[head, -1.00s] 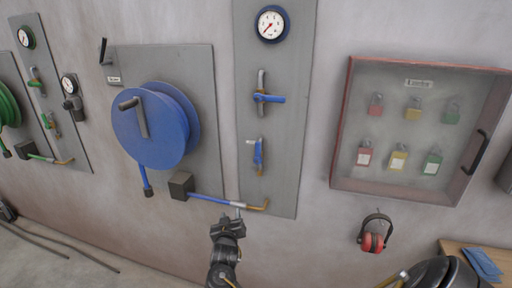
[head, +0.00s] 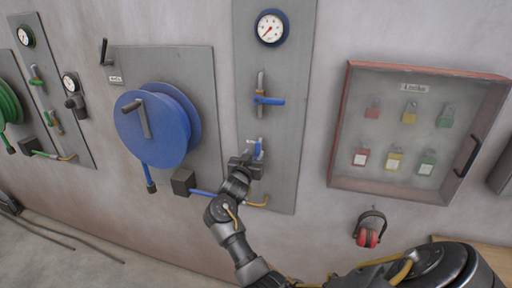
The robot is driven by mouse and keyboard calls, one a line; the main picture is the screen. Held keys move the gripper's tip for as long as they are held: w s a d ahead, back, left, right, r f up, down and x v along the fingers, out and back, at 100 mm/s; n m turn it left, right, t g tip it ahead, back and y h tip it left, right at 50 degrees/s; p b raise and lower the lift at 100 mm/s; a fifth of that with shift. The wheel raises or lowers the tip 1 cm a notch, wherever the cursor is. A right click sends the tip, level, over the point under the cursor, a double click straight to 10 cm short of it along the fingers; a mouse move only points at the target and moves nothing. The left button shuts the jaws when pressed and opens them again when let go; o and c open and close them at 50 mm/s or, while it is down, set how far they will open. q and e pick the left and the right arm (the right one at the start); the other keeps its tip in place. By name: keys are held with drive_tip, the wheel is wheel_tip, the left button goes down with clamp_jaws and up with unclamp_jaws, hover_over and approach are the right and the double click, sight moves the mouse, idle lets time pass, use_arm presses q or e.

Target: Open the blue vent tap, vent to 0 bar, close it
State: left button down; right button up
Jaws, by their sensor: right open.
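A grey panel (head: 281,180) on the wall carries a blue-rimmed gauge (head: 270,28), whose red needle points to the lower left. Below it, an upper valve has a blue lever (head: 269,101) lying level across its upright pipe. Lower down is a small tap with a blue handle (head: 259,149), its lower part hidden by my right gripper. My right gripper (head: 247,161) is open, right at this lower tap; I cannot tell whether it touches the handle. My left gripper is not in view.
A blue hose reel (head: 157,125) is on the left, with a blue hose running to the panel's foot. A red-framed padlock case (head: 337,130) and red ear defenders (head: 368,238) hang on the right. Green fittings (head: 52,122) are far left.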

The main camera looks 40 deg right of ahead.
sight(257, 148)
drive_tip(key=shift+p+x, duration=0.5)
drive_tip(key=shift+x, duration=1.5)
drive_tip(key=shift+c, duration=0.3)
clamp_jaws()
